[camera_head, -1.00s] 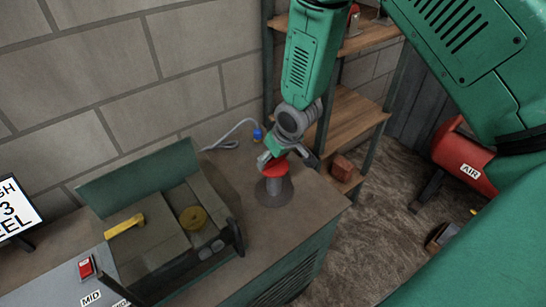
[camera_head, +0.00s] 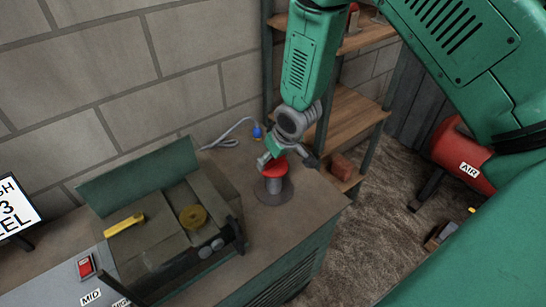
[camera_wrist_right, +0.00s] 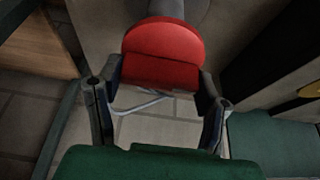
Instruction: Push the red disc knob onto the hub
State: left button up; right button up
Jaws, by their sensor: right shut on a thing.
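The red disc knob (camera_head: 275,172) is over a short grey cylinder, the hub (camera_head: 274,186), which stands on a round dark base plate on the bench's right end. My right gripper (camera_head: 287,161) comes down from above with its fingers at the knob's sides. In the right wrist view the red knob (camera_wrist_right: 163,55) lies between the two fingertips (camera_wrist_right: 162,80), and the gripper is shut on it. The grey cylinder (camera_wrist_right: 183,8) shows just beyond the knob. I cannot tell whether the knob is fully seated. My left gripper is not in view.
The jaw crusher (camera_head: 160,225), with a yellow round part (camera_head: 193,217) and a yellow handle (camera_head: 124,225), stands left of the hub. A blue-tipped cable (camera_head: 240,130) lies behind. Shelves (camera_head: 350,125) and a red AIR tank (camera_head: 460,155) are to the right.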

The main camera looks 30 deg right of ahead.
jog(key=shift+f, duration=0.15)
jog(key=o, duration=1.3)
jog(key=shift+a, duration=0.1)
jog(key=shift+c, duration=0.2)
jog(key=shift+r, duration=0.3)
jog(key=v, duration=1.1)
jog(key=shift+s+r, duration=0.15)
jog(key=shift+s, duration=0.05)
